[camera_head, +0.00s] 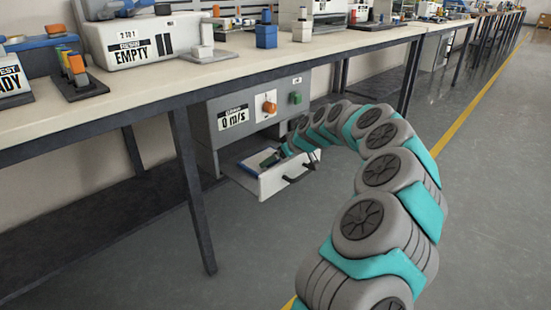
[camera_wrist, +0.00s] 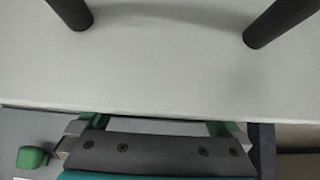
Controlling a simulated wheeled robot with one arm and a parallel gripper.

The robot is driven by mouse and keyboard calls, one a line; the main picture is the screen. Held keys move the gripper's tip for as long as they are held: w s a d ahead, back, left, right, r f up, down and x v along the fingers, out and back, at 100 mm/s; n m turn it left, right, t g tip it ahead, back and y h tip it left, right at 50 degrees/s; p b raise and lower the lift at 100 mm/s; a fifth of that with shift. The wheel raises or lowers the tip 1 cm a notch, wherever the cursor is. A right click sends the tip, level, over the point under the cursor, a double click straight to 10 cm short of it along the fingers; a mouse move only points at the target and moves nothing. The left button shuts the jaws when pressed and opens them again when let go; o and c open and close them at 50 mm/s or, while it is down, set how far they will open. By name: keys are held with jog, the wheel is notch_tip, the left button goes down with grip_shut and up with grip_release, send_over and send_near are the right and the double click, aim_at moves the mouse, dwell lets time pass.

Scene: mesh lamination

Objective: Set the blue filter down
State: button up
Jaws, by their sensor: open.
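My gripper (camera_wrist: 160,126) shows along the bottom of the wrist view. Its two fingers are spread wide with nothing visible between them. In the head view my arm reaches down to the open drawer (camera_head: 286,182) of a grey cabinet, and the gripper end is over it, small and partly hidden. A small blue and dark item (camera_head: 265,158) shows in the drawer beside the gripper; I cannot tell whether it is the blue filter. A blue block (camera_head: 266,34) stands upright on the bench, away from my gripper. A pale surface with two dark posts fills the upper wrist view.
The grey cabinet (camera_head: 205,125) under the bench has a "0 m/s" label, an orange knob and a green button (camera_head: 295,98). The bench top (camera_head: 180,84) overhangs it, with a dark leg (camera_head: 192,190) left of the drawer. Open floor (camera_head: 470,190) lies to the right.

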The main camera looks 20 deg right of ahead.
jog(key=v, duration=1.2)
jog(key=s+a+r+n+g, duration=0.1)
jog(key=s+a+g, duration=0.1)
jog(key=s+a, duration=0.7)
jog(key=s+a+g, duration=0.3)
jog(key=s+a, duration=0.3)
jog(key=a, duration=0.7)
jog(key=s+f+m+g+h, duration=0.1)
jog(key=s+f, duration=0.3)
jog(key=s, duration=1)
jog(key=s+a+f+m+g+h, duration=0.1)
jog(key=s+f+m+g, duration=0.3)
jog(key=s, duration=1)
jog(key=shift+a+f+h, duration=0.25)
jog(key=shift+f+h, duration=0.15)
jog(key=shift+h, duration=0.1)
jog(key=shift+s, duration=0.1)
